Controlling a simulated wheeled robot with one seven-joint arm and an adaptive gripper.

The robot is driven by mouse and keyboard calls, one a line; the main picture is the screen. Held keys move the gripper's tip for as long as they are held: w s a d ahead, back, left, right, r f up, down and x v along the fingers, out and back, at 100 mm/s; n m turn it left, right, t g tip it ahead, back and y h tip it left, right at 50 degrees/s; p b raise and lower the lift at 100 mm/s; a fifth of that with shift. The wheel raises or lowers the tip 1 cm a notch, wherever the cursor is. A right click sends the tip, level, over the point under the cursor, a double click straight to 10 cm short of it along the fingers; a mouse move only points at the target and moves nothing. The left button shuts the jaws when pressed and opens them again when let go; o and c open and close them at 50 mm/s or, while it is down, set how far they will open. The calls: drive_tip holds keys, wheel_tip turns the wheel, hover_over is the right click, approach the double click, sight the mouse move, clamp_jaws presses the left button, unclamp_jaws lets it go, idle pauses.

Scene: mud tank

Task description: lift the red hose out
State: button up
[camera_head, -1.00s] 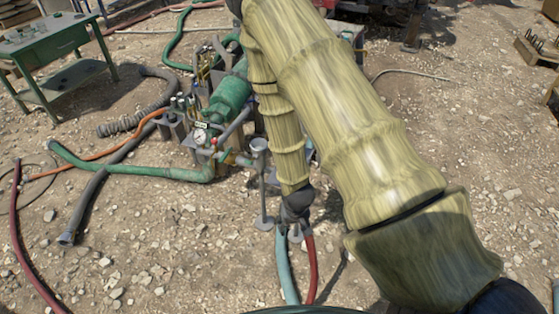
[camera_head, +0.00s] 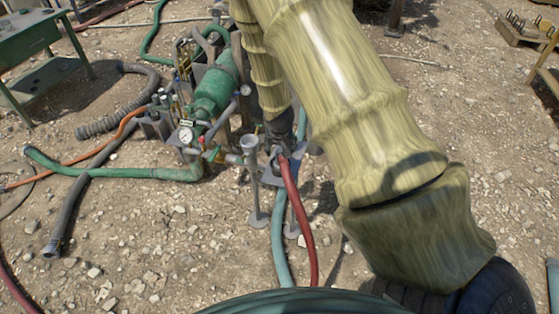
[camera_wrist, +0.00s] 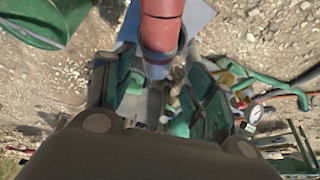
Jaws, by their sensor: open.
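The red hose (camera_head: 300,215) rises from the lower middle to a small stand beside the pump in the head view. Its upper end is at the stand's top, close to my gripper (camera_head: 281,138). In the wrist view the red hose (camera_wrist: 161,28) comes in from the top with a darker collar at its end. My gripper (camera_wrist: 157,95) is open, its green-padded fingers spread on either side below that end. I cannot tell whether a finger touches it. My arm hides part of the stand in the head view.
A light blue hose (camera_head: 278,255) runs close beside the red one. A green pump (camera_head: 214,92) with a pressure gauge (camera_head: 186,135) and a funnel-topped post (camera_head: 251,165) stand left of my gripper. A green hose (camera_head: 110,170) lies left. Gravelly ground at right is mostly clear.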

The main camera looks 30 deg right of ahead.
drive_tip(key=shift+s+p+x, duration=0.1)
drive_tip(key=shift+p+x, duration=0.25)
drive_tip(key=shift+x, duration=1.35)
drive_tip(key=shift+s+p+x, duration=0.15)
drive_tip(key=shift+p+x, duration=0.15)
drive_tip(key=shift+x, duration=1.35)
drive_tip(key=shift+f, duration=0.1)
clamp_jaws()
